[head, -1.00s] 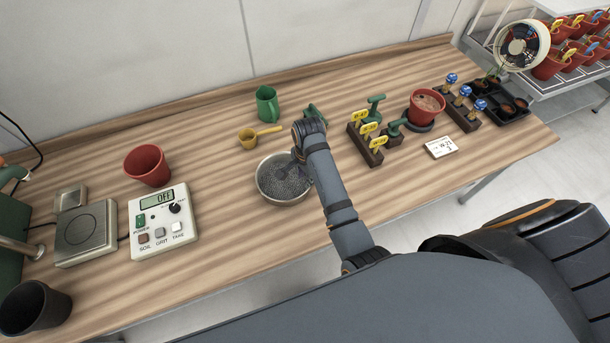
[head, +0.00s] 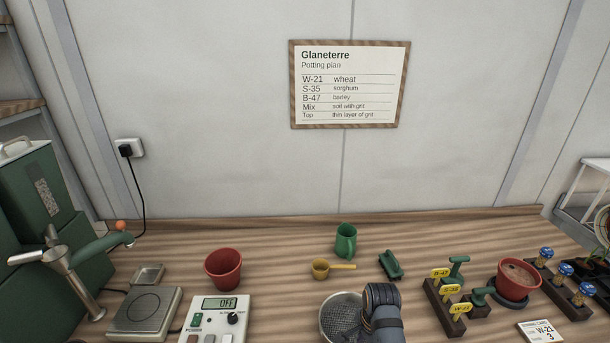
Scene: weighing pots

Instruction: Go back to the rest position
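My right arm (head: 383,308) comes in at the bottom edge, over the right side of a metal bowl of grey grit (head: 340,318). Its wrist hides much of the gripper, and the fingertips cannot be made out. My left gripper is not in the picture. A red pot filled with soil (head: 518,280) stands on a dark saucer at the right. An empty red pot (head: 223,268) stands at the left, behind the control box (head: 220,318), whose display reads OFF.
A scale (head: 145,315) and a tap (head: 75,265) are at the left. A yellow scoop (head: 321,268), green mug (head: 346,240) and green tool (head: 391,265) lie behind the bowl. A yellow-tagged rack (head: 450,310) stands right of my arm. A potting plan (head: 347,85) hangs on the wall.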

